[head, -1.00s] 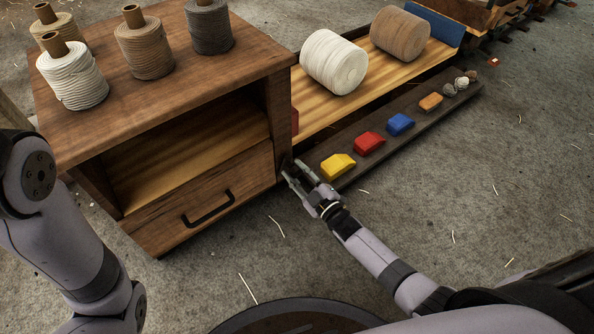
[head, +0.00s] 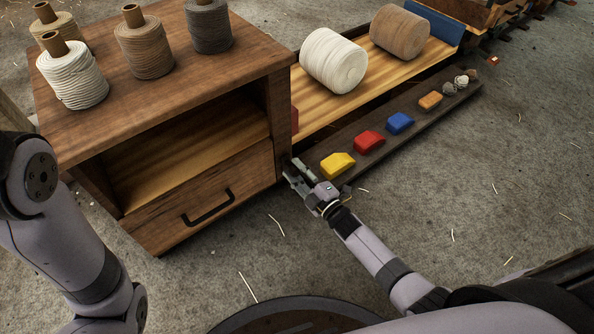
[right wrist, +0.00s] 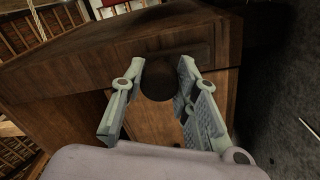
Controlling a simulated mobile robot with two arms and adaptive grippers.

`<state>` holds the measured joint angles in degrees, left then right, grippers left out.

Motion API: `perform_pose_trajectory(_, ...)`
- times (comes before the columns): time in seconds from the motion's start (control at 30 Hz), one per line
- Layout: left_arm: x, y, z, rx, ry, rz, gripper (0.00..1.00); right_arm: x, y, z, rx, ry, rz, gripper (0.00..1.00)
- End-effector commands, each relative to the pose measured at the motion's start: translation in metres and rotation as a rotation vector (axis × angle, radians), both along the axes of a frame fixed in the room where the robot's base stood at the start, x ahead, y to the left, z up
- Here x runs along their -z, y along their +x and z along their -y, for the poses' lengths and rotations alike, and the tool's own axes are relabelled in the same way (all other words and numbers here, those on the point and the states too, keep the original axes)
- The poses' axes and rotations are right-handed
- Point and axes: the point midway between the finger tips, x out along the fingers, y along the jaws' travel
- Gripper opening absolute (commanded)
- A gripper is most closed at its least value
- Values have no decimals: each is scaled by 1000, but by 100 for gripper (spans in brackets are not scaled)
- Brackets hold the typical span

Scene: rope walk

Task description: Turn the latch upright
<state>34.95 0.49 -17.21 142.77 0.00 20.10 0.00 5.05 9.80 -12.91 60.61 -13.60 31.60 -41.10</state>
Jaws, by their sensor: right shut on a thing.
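In the right wrist view a dark, rounded part, which looks like the latch (right wrist: 157,86), sits between the two fingertips of my right gripper (right wrist: 161,73), against the wooden cabinet. My right gripper is shut on it. In the head view this gripper (head: 293,171) is at the right front corner of the wooden cabinet (head: 188,88), and its fingers hide the latch. I cannot tell how the latch is turned. My left arm comes in at the left edge of the head view, but its gripper is out of view.
A drawer with a black handle (head: 208,208) is in the cabinet's front. Several rope spools stand on top. A dark plank (head: 368,168) with yellow, red, blue and orange blocks lies beside my right gripper. Behind it, a wooden board (head: 325,98) bears two large rolls. The floor in front is clear.

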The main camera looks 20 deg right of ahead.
Motion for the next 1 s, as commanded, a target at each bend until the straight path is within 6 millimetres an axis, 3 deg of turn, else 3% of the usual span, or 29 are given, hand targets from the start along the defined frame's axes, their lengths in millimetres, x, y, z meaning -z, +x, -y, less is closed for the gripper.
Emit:
perform_pose_trajectory(0.2, 0, 0, 0, 0, 0, 0, 40, 1, -1, -1, -2, -3, -1, 1)
perform_pose_trajectory(0.23, 0, 0, 0, 0, 0, 0, 40, 1, -1, -1, -3, -3, -2, 29)
perform_pose_trajectory(0.53, 0, 0, 0, 0, 1, 1, 40, 1, 0, 0, -1, -2, -1, 49)
perform_pose_trajectory(0.87, 0, -1, -1, -1, -1, 5, 40, 1, -2, 1, -1, -1, -2, 50)
perform_pose_trajectory(1.0, 0, -1, 0, 0, -1, 3, 40, 3, -16, 6, -1, -2, -3, 50)
